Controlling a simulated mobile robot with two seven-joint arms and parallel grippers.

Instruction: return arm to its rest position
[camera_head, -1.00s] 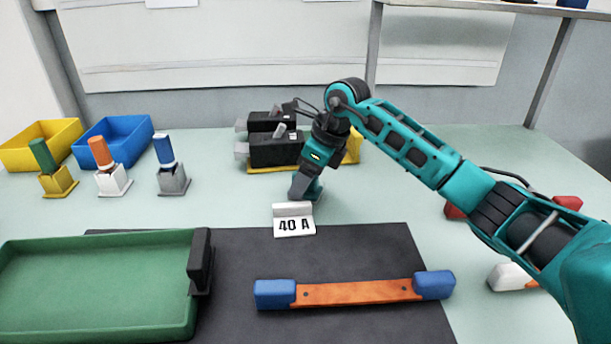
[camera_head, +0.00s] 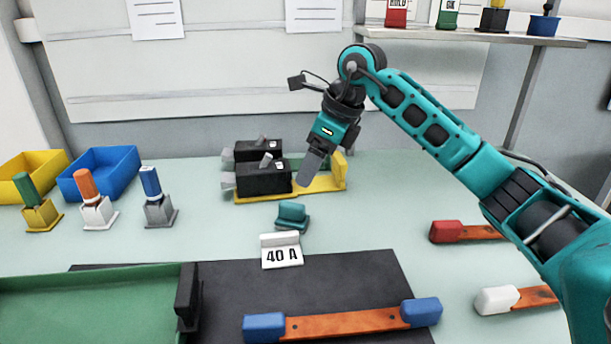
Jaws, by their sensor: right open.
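My right arm comes in from the right, and its right gripper (camera_head: 312,168) hangs above the table, pointing down. It is open and appears empty, in front of the right end of the yellow stand (camera_head: 335,180). Two black breakers (camera_head: 264,180) with grey levers sit on that stand, to the left of the gripper. A small teal block (camera_head: 292,217) stands on the table below the gripper, apart from it, just behind the white "40 A" card (camera_head: 281,252). My left gripper is not in view.
A green tray (camera_head: 90,278) lies at front left on a dark mat (camera_head: 240,290). A blue-ended orange bar (camera_head: 345,323) lies on the mat. Red-ended (camera_head: 447,231) and white-ended (camera_head: 497,300) bars lie right. Yellow (camera_head: 55,160) and blue (camera_head: 100,178) bins stand left. A shelf (camera_head: 470,37) is above.

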